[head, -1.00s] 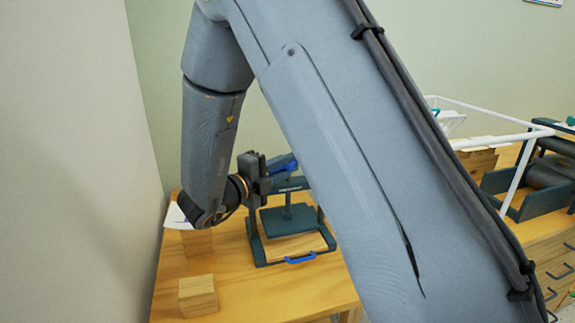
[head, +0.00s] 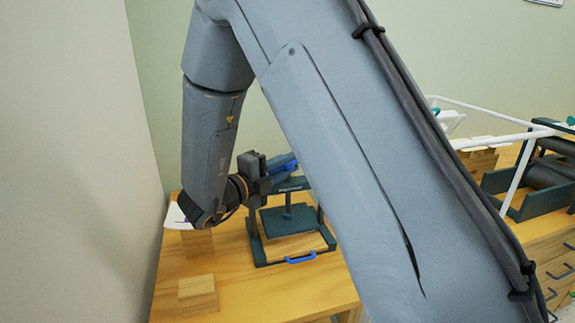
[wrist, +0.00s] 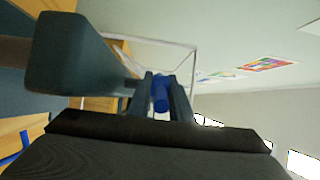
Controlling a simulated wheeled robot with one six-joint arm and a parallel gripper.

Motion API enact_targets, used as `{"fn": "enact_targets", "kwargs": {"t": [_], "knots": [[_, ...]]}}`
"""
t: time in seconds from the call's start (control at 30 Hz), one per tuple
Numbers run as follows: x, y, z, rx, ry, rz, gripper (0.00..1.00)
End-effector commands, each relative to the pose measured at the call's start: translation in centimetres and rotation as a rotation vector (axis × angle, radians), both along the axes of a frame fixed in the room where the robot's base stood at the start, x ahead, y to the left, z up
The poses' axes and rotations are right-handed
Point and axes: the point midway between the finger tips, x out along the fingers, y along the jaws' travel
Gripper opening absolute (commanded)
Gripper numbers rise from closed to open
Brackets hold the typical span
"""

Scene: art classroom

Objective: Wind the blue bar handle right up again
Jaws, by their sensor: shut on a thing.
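The blue bar handle (wrist: 160,93) sits between the two fingers of my gripper (wrist: 162,90) in the wrist view, and the gripper is shut on it. In the head view my gripper (head: 278,170) is at the top of a dark press (head: 258,222), by its crossbar. A blue part of the bar handle (head: 284,163) shows there, partly hidden by the gripper. Below the crossbar, a dark pressing plate (head: 290,219) hangs on its screw above a wooden board with a blue pull handle (head: 300,257) at the front.
Wooden blocks (head: 198,295) stand on the table (head: 230,270) left of the press, one with a white sheet (head: 177,217) near it. A wall is close on the left. A white frame (head: 515,180) and a dark roller device (head: 530,195) stand at the right.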

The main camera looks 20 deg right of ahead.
Motion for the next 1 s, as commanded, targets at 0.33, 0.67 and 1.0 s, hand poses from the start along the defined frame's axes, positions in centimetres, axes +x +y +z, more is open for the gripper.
{"fn": "enact_targets", "kwargs": {"t": [0.33, 0.67, 1.0], "knots": [[-0.03, 0.01, -0.06, 0.000, 0.001, 0.000, 0.00], [-0.04, 0.00, -0.06, 0.000, 0.001, 0.000, 0.29], [-0.03, 0.04, -0.02, 0.000, 0.000, 0.000, 0.38]]}}
